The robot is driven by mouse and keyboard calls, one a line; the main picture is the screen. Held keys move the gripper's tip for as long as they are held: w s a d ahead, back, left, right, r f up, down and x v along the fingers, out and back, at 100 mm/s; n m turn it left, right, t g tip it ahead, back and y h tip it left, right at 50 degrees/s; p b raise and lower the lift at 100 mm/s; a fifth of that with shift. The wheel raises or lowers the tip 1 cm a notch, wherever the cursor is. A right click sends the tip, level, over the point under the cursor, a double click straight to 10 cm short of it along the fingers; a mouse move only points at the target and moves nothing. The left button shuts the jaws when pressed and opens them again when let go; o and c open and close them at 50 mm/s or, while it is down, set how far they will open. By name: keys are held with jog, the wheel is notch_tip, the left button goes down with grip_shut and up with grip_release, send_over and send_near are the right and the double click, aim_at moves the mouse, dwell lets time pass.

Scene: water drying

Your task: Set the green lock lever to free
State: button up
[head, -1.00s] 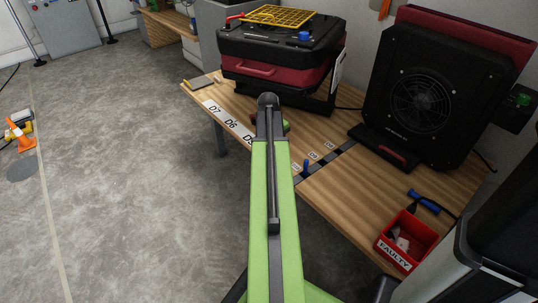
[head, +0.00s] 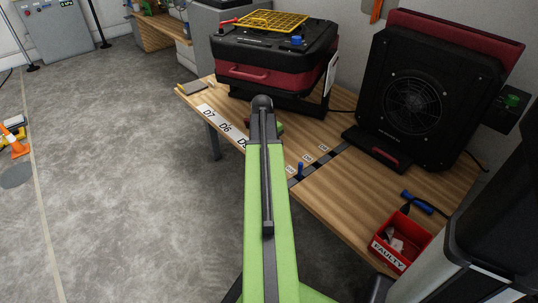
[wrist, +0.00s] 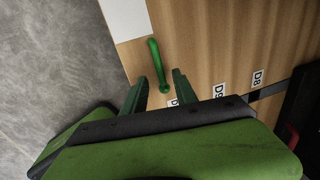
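The green lock lever (wrist: 157,66) shows in the wrist view on the wooden table top, as a slim bent bar with a rounder end nearest my gripper. My gripper (wrist: 159,75) is open, with one dark green finger on each side of the lever's rounder end. The fingers look apart from the lever; whether they are at its height I cannot tell. In the head view my own arm covers most of this spot, and the lever cannot be made out clearly there.
A black and red case (head: 270,65) stands at the back of the table (head: 345,215), with a black fan unit (head: 405,95) to its right. A red FAULTY bin (head: 401,240) and a blue-handled tool (head: 425,202) lie at the front right. A small blue lever (head: 300,170) stands by the dark strip.

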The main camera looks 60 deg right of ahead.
jog(key=w+a+r+p, duration=0.1)
jog(key=a+r+p, duration=0.2)
jog(key=r+p, duration=1.2)
jog(key=shift+r+p, duration=0.4)
jog(key=shift+r, duration=0.35)
jog(key=shift+w, duration=0.1)
